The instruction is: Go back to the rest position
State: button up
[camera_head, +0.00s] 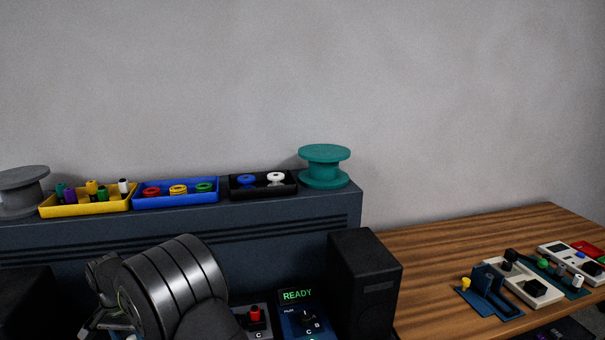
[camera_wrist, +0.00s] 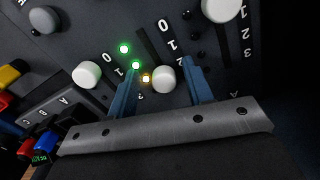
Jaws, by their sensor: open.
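My gripper (camera_wrist: 160,64) shows in the wrist view with its two blue fingers apart and nothing held between them. It faces a dark panel (camera_wrist: 185,20) with white knobs and printed numbers. A white knob (camera_wrist: 163,79) appears between the fingers; whether they touch it I cannot tell. In the head view my dark, banded arm link fills the lower left, and the fingers cannot be made out there.
Yellow (camera_head: 88,211), blue (camera_head: 177,201) and black (camera_head: 263,193) trays and a teal spool (camera_head: 324,167) stand on the dark cabinet (camera_head: 345,210). A black box (camera_head: 365,285) stands right of the READY display (camera_head: 297,295). A wooden table (camera_head: 440,245) holds devices at right.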

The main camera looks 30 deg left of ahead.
jog(key=shift+s+d+r, duration=0.15)
jog(key=shift+s+d, duration=0.4)
jog(key=shift+s, duration=0.05)
jog(key=shift+s+d+r, duration=0.15)
jog(key=shift+s+d, duration=0.4)
jog(key=shift+s+d+r, duration=0.2)
jog(key=shift+r, duration=0.5)
notch_tip(320, 180, up, 16)
jog(key=r, duration=0.1)
jog(key=s+d+r+n+t+y, duration=0.1)
jog(key=s+d+r+n+y, duration=0.1)
jog(key=d+r, duration=0.9)
jog(key=shift+s+d+r+n+y, duration=0.15)
jog(key=shift+s+d+n+y, duration=0.4)
jog(key=shift+y, duration=0.55)
jog(key=shift+s, duration=0.1)
